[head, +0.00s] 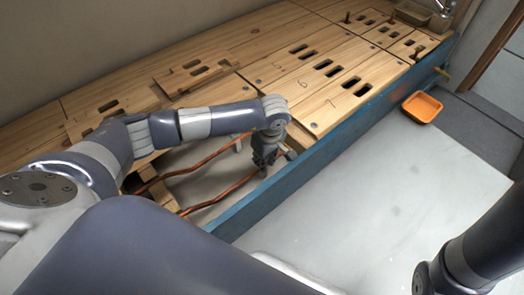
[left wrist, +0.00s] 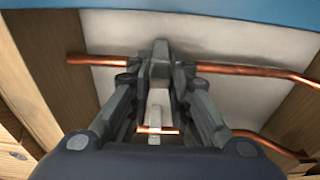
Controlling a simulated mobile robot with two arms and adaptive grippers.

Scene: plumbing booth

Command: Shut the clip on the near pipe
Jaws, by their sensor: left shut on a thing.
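The near copper pipe (head: 232,190) runs through the floor opening beside the blue front edge. In the left wrist view it crosses near the top (left wrist: 250,70). My left gripper (head: 264,164) points down at this pipe, and its fingers (left wrist: 160,70) are closed together at it. They are shut on the grey clip (left wrist: 160,48), of which only a small part shows between the fingertips. Whether the clip is fully shut is hidden. The far copper pipe (head: 205,160) lies behind, with a pale clip (head: 237,145) on it. My right gripper is out of view.
Wooden floor panels with slots (head: 330,70) surround the opening, and one loose panel (head: 195,72) lies on top at the back. A blue beam (head: 330,150) borders the front. An orange tray (head: 422,107) stands on the clear pale floor (head: 390,190) at right.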

